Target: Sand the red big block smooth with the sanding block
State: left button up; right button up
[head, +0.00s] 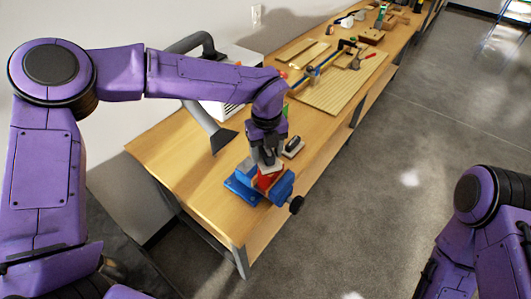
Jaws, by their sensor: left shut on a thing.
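The red big block (265,182) sits in the blue vise (241,184) near the front end of the workbench. My left gripper (268,166) points down over the vise and is shut on the upper part of the red block. The gripper hides part of the block. A small block with a black grip and a pale base (293,148), which looks like the sanding block, lies on the bench just behind and right of the gripper. My right gripper is out of view; only part of my right arm shows at the right edge.
A grey extraction hose with a dark nozzle (222,139) hangs left of the vise, from a white unit (222,108). The vise handle (296,204) sticks out past the bench's right edge. Boards and tools (338,88) lie farther back. The bench's front left corner (185,165) is clear.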

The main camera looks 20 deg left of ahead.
pick_arm(q)
jog(key=shift+r+p, duration=0.9)
jog(key=shift+r, duration=0.7)
